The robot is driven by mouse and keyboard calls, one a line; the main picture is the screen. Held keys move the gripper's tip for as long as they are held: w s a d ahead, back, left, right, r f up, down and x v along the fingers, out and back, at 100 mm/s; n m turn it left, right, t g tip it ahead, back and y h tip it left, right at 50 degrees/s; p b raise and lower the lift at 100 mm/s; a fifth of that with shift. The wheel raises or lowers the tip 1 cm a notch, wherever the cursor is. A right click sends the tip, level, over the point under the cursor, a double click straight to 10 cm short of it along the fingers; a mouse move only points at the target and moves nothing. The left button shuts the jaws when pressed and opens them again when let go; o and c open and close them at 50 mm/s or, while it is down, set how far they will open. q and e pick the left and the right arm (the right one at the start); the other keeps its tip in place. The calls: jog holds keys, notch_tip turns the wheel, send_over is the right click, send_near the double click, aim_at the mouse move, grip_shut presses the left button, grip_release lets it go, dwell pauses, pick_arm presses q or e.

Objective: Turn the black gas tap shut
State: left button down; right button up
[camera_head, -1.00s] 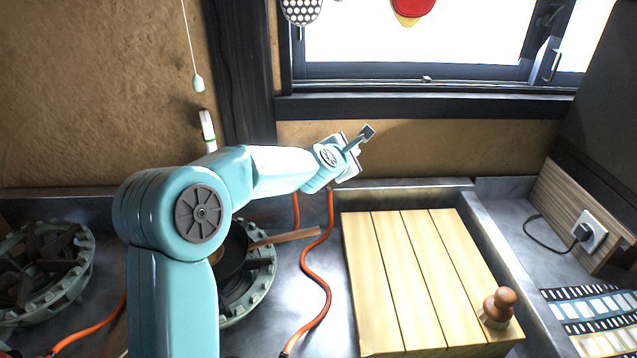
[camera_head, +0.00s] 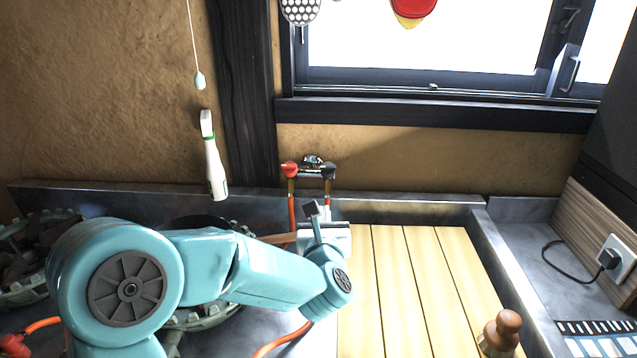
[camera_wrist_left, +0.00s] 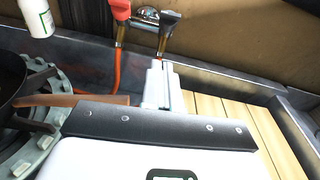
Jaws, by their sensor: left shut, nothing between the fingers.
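The black gas tap (camera_head: 327,170) is on the back wall below the window, right of a red tap (camera_head: 289,169) on the same metal fitting. The black tap also shows in the left wrist view (camera_wrist_left: 170,21), with its lever tilted up. My left gripper (camera_head: 312,209) is in front of and a little below the taps, apart from them. In the left wrist view its fingers (camera_wrist_left: 160,66) are together and empty, pointing toward the black tap's pipe. My right gripper is in neither view.
A slatted wooden board (camera_head: 405,280) lies right of my left gripper, with a wooden-knobbed item (camera_head: 500,330) on it. A white bottle (camera_head: 215,168) is at the wall on the left. Gas burners (camera_head: 35,240) and a pan with a wooden handle (camera_wrist_left: 80,100) lie left. Orange hoses run below the taps.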

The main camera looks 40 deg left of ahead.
pick_arm(q)
jog(key=p, duration=0.3)
send_near(323, 168)
jog(key=w+a+f, duration=0.2)
jog(key=w+f, duration=0.1)
jog(key=f, duration=0.1)
jog(key=shift+w+a+r+p, duration=0.45)
jog(key=shift+w+a+r, duration=0.1)
jog(key=shift+w+r, duration=0.25)
jog(key=shift+w+a+r, duration=0.2)
jog(key=shift+w+r, duration=0.05)
jog(key=shift+r, duration=0.15)
jog(key=shift+w, duration=0.15)
jog(key=shift+a+m+h+b, duration=0.3)
jog(key=shift+m+b, duration=0.2)
jog(key=shift+b, duration=0.75)
jog(key=shift+r+t, duration=0.15)
jog(key=shift+t, duration=0.15)
jog(key=shift+w+r+m+h, duration=0.1)
jog(key=shift+r+m+h, duration=0.2)
